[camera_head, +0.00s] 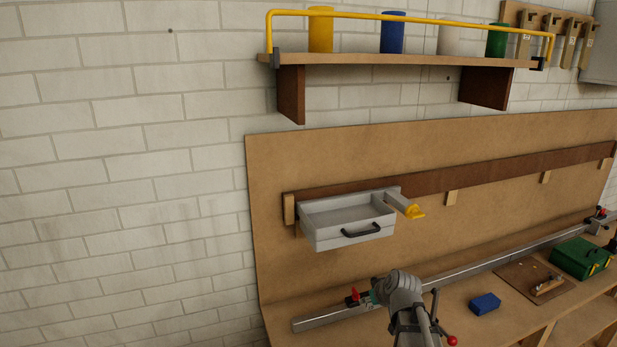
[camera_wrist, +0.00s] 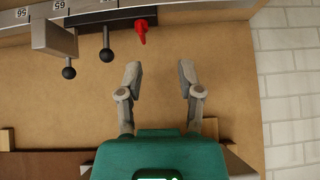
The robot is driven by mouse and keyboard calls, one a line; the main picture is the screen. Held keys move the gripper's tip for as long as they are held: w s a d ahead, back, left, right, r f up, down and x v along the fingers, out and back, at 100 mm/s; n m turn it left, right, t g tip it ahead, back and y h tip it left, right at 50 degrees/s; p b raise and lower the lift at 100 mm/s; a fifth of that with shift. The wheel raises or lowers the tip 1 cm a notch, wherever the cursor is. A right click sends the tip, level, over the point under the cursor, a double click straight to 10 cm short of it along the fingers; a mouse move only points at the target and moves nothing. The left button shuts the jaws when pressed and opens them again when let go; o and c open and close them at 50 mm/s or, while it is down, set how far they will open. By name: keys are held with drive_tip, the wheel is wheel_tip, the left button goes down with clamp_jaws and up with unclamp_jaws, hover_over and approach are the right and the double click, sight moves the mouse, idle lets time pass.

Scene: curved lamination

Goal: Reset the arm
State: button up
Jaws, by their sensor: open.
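My gripper (camera_wrist: 161,80) is open in the wrist view, with its two grey fingers apart and nothing between them. Its green body fills the bottom of that view. A metal rail (camera_wrist: 180,5) with a red handle (camera_wrist: 141,30) and black-knobbed levers (camera_wrist: 107,54) lies beyond the fingertips, apart from them. In the head view my grey arm reaches up from the bottom, near the left part of the long metal rail (camera_head: 460,273). The fingers cannot be made out there.
A grey drawer tray (camera_head: 345,238) with a black handle hangs on the wooden backboard (camera_head: 270,200). A blue block (camera_head: 485,303), a small board with a wooden plane (camera_head: 547,284) and a green case (camera_head: 579,258) sit on the bench at right. A shelf (camera_head: 400,59) with coloured cylinders is above.

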drive_tip(key=s+a+f+m+g+h, duration=0.1)
drive_tip(key=s+f+g, duration=0.1)
drive_tip(key=s, duration=0.6)
drive_tip(key=s+a+f+m+g+h, duration=0.2)
drive_tip(key=s+g, duration=0.3)
drive_tip(key=s, duration=0.3)
drive_tip(key=shift+f+b, duration=0.3)
drive_tip(key=shift+f, duration=0.05)
